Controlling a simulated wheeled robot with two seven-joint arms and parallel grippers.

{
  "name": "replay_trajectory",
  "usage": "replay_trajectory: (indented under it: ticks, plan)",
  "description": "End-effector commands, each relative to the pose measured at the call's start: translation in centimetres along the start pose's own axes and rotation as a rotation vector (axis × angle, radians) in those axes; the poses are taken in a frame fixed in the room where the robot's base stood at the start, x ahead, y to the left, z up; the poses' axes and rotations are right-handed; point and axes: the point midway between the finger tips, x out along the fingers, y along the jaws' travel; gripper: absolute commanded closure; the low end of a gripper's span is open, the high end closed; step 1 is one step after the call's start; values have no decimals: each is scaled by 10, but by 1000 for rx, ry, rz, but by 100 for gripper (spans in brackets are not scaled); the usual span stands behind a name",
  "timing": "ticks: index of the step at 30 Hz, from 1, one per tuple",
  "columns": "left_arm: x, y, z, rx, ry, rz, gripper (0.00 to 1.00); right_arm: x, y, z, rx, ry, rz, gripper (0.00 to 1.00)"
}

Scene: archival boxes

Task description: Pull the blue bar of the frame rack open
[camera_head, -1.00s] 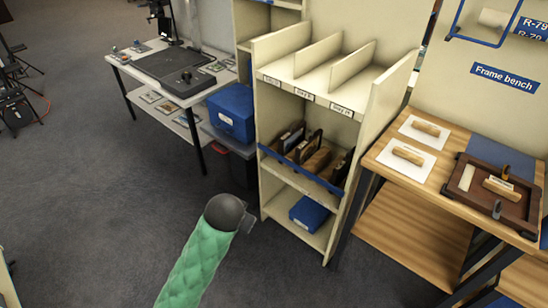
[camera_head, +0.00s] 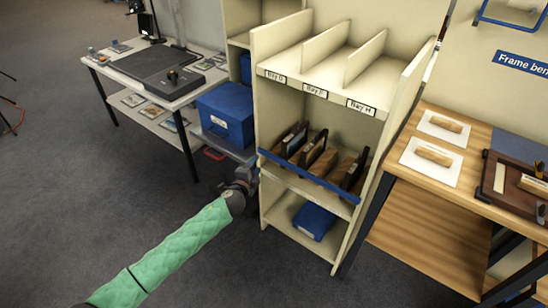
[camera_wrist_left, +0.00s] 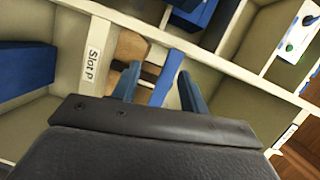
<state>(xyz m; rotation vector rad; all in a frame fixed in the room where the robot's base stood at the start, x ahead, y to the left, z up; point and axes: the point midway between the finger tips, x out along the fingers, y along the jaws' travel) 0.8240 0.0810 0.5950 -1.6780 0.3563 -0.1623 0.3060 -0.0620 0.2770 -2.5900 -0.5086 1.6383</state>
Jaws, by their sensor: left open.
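The frame rack is a cream shelf unit (camera_head: 262,110) with a blue bar (camera_head: 312,180) across the front of its middle shelf. Several brown frames (camera_head: 318,156) stand behind the bar. My left gripper (camera_head: 252,174) is at the left end of the bar, low in front of the rack's left side; its fingertips are hard to make out there. In the left wrist view my left gripper (camera_wrist_left: 160,88) is open, and the blue bar (camera_wrist_left: 169,72) shows between its two fingers. I cannot tell whether they touch it. My right gripper is not in view.
Another blue box (camera_head: 314,220) lies on the rack's bottom shelf. A wooden bench (camera_head: 425,195) stands at the right. The floor in front is clear.

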Motion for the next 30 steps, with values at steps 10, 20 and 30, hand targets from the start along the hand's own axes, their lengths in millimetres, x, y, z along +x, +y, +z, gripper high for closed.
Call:
replay_trajectory:
  ticks: [10,20,30]
  plan:
    - [-7,-4,-51,142,296,-72,56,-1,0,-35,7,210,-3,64]
    - [23,-7,-63,155,303,-77,56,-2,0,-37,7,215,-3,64]
    - [61,-9,-75,155,303,-76,56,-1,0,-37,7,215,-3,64]
